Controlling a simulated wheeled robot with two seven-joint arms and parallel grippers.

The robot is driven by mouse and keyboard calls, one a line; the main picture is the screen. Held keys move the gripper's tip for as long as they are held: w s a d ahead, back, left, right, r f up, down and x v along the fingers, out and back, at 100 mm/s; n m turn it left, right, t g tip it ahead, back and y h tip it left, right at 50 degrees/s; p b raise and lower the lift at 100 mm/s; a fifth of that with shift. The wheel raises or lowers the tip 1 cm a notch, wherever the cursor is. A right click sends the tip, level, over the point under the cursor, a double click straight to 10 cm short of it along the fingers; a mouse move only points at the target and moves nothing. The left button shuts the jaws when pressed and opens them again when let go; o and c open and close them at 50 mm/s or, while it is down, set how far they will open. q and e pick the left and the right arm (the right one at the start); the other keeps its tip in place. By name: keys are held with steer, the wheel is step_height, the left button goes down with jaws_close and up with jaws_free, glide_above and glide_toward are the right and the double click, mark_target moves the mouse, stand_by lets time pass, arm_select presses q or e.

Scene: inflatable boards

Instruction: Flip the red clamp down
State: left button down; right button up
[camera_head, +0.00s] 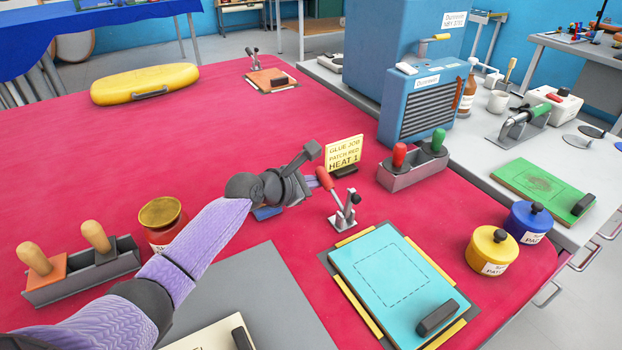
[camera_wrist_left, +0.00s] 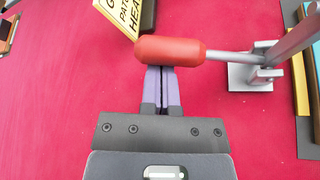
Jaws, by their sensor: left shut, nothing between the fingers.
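The red clamp is a toggle clamp with a red handle (camera_head: 325,178) on a grey metal base (camera_head: 345,220), at the edge of the cyan board (camera_head: 385,275). Its handle leans up and to the left in the head view. In the left wrist view the red handle (camera_wrist_left: 170,50) lies across the fingertips, with the clamp base (camera_wrist_left: 250,75) to the right. My left gripper (camera_head: 309,182) is shut with nothing between its fingers, its tips (camera_wrist_left: 160,70) right at the handle; I cannot tell whether they touch. My right gripper is not in view.
A yellow sign (camera_head: 343,152) stands behind the clamp. A grey holder (camera_head: 412,172) with red and green handled tools is at right. Yellow (camera_head: 491,251) and blue (camera_head: 529,222) tubs stand right of the cyan board.

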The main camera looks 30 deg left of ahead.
arm_select(q)
steer(key=r+p, duration=0.1)
steer(key=p, duration=0.1)
steer(key=r+m+t+y+p, duration=0.1)
steer(key=p, duration=0.1)
steer(key=d+r+m+p, duration=0.1)
steer(key=p, duration=0.1)
steer(key=shift+s+d+r+t, duration=0.1)
steer(key=shift+s+r+t, duration=0.15)
steer(key=shift+s+t, duration=0.1)
steer(key=s+d+r+m+t+y+p, duration=0.1)
steer(key=s+d+r+m+t, duration=0.2)
steer(key=d+m, duration=0.4)
steer(key=shift+s+m+t+y+p, duration=0.35)
steer(key=shift+s+m+t, duration=0.3)
steer(key=shift+m+t, duration=0.85)
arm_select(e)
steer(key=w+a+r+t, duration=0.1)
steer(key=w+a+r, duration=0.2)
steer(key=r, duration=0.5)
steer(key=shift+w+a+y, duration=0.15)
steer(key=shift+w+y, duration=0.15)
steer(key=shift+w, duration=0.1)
arm_select(q)
steer(key=shift+d+g, duration=0.15)
steer(key=shift+g, duration=0.1)
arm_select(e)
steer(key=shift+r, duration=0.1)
